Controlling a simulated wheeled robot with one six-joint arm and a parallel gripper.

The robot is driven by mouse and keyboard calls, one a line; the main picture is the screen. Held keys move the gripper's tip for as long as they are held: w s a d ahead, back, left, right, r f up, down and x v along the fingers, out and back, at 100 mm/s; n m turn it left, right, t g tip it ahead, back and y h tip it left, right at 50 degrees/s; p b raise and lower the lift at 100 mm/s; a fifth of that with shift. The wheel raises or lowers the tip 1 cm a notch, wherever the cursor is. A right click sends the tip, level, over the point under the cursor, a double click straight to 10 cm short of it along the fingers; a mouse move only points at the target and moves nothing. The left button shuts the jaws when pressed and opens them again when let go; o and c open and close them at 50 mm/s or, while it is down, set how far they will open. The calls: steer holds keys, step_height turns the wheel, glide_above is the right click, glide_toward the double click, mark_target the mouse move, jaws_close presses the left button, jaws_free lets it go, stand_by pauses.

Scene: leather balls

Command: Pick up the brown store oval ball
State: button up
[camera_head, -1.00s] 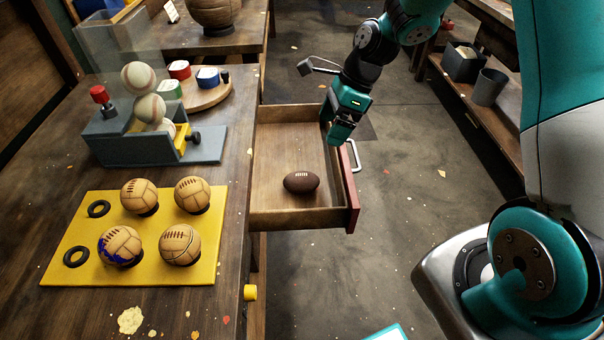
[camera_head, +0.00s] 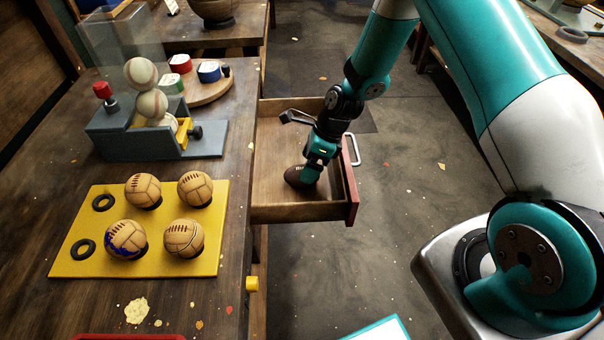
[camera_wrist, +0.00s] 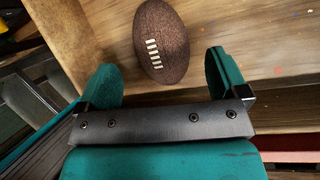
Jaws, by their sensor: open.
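The brown oval ball (camera_head: 297,176) with white laces lies in the open wooden drawer (camera_head: 283,135). My gripper (camera_head: 312,176) is inside the drawer beside the ball's right side and hides part of it. In the wrist view the ball (camera_wrist: 161,40) is just beyond and between the two teal fingers of my gripper (camera_wrist: 170,75). The fingers are open and spread apart, with nothing between them except the ball ahead.
The drawer's red front (camera_head: 351,190) and its walls stand close around my gripper. Left on the workbench, a yellow mat (camera_head: 75,262) holds several tan leather balls. A grey ball stand (camera_head: 205,145) is behind it. The rest of the drawer floor is clear.

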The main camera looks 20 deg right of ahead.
mark_target(291, 175)
steer(key=shift+x, duration=1.95)
steer(key=shift+w+a, duration=0.1)
steer(key=shift+w, duration=0.1)
steer(key=c, duration=1)
steer(key=shift+r, duration=0.15)
